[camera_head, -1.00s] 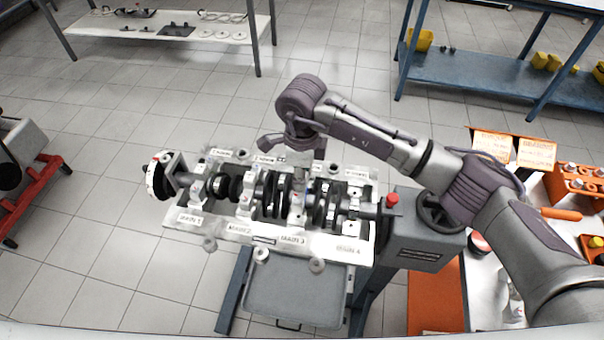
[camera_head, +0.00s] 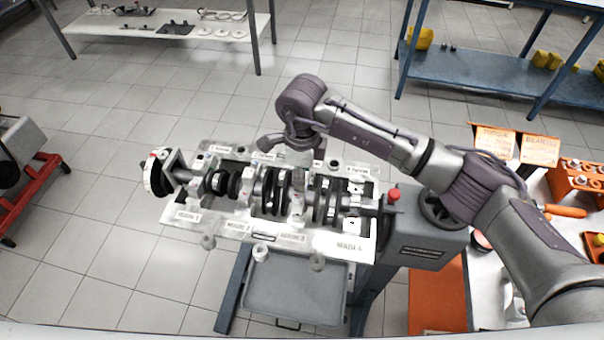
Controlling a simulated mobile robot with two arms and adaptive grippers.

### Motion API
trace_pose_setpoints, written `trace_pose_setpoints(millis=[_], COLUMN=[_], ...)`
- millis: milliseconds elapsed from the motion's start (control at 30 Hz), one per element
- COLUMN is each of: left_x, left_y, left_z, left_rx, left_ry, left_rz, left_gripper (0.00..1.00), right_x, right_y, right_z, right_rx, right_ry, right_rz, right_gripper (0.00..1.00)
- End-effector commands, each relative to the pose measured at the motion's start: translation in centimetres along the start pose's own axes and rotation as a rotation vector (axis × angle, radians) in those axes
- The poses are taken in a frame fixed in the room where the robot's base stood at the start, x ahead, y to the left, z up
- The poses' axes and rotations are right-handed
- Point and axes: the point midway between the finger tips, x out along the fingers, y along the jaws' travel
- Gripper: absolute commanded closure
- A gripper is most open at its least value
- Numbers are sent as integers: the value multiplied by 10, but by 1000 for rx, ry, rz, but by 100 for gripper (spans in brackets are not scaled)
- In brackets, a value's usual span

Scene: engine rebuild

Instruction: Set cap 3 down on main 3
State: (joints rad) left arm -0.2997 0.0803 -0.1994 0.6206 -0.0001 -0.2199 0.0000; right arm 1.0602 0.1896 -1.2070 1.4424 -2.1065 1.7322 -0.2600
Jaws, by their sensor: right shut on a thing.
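The engine block (camera_head: 215,227) lies on a stand with the crankshaft (camera_head: 272,190) along it. The main 3 label (camera_head: 292,238) is on its near edge, and a light-coloured saddle or cap part (camera_head: 297,203) shows behind that label. My right gripper (camera_head: 312,156) points down over the far side of the block, level with the main 3 area. It is shut on cap 3, but its fingertips and the cap are mostly hidden by my wrist and blend with the block. I cannot tell whether the cap touches main 3. My left gripper is out of view.
A grey tray (camera_head: 293,296) hangs below the block. The stand's grey housing (camera_head: 425,238) with a red knob (camera_head: 394,195) is at the right. An orange-and-white bench with parts (camera_head: 440,290) is at far right.

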Motion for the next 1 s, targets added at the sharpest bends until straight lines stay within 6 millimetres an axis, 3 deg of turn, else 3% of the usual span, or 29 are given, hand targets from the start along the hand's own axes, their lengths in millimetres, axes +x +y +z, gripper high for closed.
trace_pose_setpoints(millis=[1000], left_x=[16], left_y=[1], left_z=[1], left_rx=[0], left_ry=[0], left_rz=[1], left_gripper=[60], right_x=[15], right_y=[0], right_z=[0], right_rx=[0], right_ry=[-1], right_rz=[-1], right_gripper=[100])
